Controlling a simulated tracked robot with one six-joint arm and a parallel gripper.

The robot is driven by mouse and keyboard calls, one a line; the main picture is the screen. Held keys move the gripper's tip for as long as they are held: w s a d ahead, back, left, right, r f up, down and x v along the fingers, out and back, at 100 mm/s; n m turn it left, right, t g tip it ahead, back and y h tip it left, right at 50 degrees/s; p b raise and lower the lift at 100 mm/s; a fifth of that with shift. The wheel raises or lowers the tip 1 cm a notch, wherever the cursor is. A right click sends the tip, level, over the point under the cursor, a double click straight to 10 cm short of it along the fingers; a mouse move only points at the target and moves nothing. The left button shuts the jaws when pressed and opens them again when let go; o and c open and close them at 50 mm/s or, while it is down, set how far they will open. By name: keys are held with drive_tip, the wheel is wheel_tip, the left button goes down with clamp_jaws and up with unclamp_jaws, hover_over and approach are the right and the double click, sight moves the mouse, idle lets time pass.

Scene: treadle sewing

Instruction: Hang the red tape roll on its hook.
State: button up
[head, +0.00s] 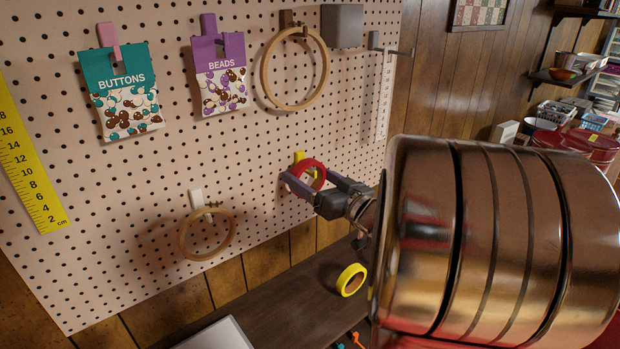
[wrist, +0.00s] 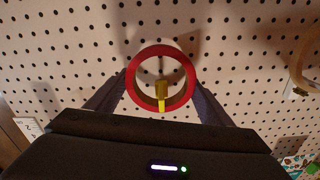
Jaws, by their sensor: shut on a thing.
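The red tape roll (head: 318,164) is a ring held upright close to the pegboard. My gripper (head: 321,184) is shut on it, one finger on each side. A yellow hook (head: 299,156) sticks out from the pegboard at the roll. In the wrist view, the red roll (wrist: 133,82) faces the camera between my fingers, and the yellow hook (wrist: 161,91) shows inside its opening. The hook's tip overlaps the roll's inner edge in that view. I cannot tell for sure how far the hook reaches through the roll.
A wooden hoop (head: 184,240) hangs on a white hook to the left, another hoop (head: 264,75) above. Button (head: 120,85) and bead packets (head: 217,75) hang at upper left. A yellow tape roll (head: 343,280) lies on the dark tabletop (head: 290,305) below. The board around the roll is bare.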

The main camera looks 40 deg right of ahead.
drive_tip(key=shift+f, duration=0.8)
idle(0.5)
drive_tip(key=o, duration=1.1)
drive_tip(key=shift+s, duration=0.1)
drive_tip(key=s, duration=1.3)
drive_tip(key=shift+s+d, duration=0.1)
drive_tip(key=shift+s, duration=0.2)
drive_tip(key=shift+w+f, duration=0.1)
idle(0.8)
